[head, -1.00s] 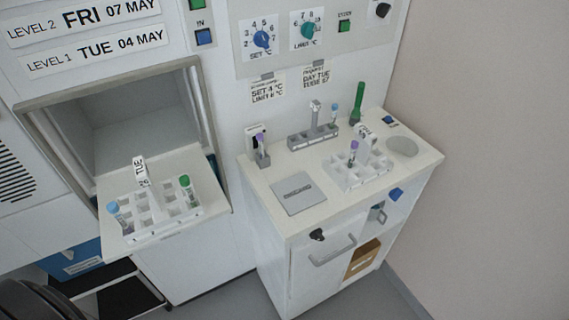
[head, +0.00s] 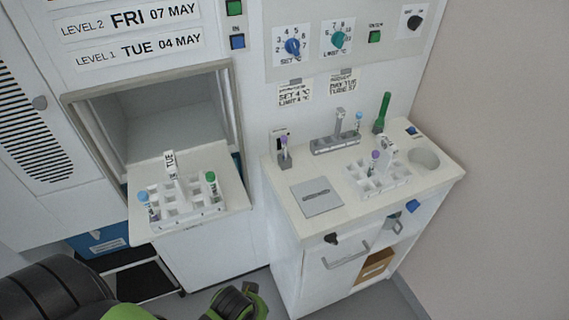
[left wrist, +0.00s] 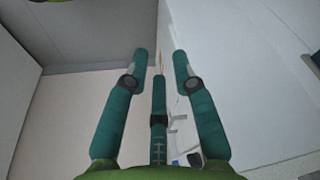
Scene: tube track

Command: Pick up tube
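In the head view, a rack on the left shelf holds a blue-capped tube (head: 146,199) and a green-capped tube (head: 212,182). On the counter, a purple-capped tube (head: 284,146) stands in a small holder. Another purple-capped tube (head: 375,160) stands in a white rack. In the head view only links of my arm show at the bottom; my right gripper is not in view.
The left white rack (head: 186,219) sits on a shelf before an open chamber (head: 160,120). The counter (head: 300,222) carries a grey plate (head: 317,196), a right white rack (head: 363,187), a green upright object (head: 382,113) and a round recess (head: 424,160). A wall stands right.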

